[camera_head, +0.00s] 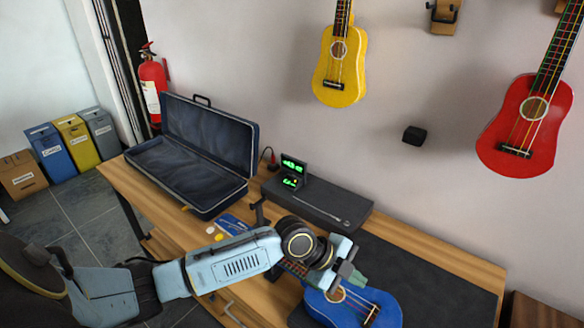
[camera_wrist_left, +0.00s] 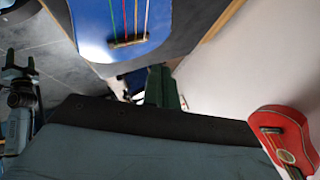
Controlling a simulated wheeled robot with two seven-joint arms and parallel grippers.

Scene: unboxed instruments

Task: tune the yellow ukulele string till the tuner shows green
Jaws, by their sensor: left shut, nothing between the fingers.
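The blue ukulele (camera_head: 384,305) lies on the table's dark mat, its bridge end toward the lower right. Its neck and headstock are mostly hidden behind my left arm. Its body and coloured strings also show at the top of the left wrist view (camera_wrist_left: 92,28). I cannot make out the yellow string's peg. The tuner (camera_head: 292,170) stands behind with lit green characters, too small to read. My left gripper (camera_head: 350,277) is shut and empty, over the ukulele where neck meets body. My right gripper (camera_wrist_left: 18,66) shows at the wrist view's left edge, its fingers apart and empty.
An open dark case (camera_head: 209,187) stands at the table's left. A flat black case (camera_head: 325,203) lies behind my left wrist. Yellow (camera_head: 341,66) and red (camera_head: 527,125) ukuleles hang on the wall. The mat's right side (camera_head: 450,290) is clear.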

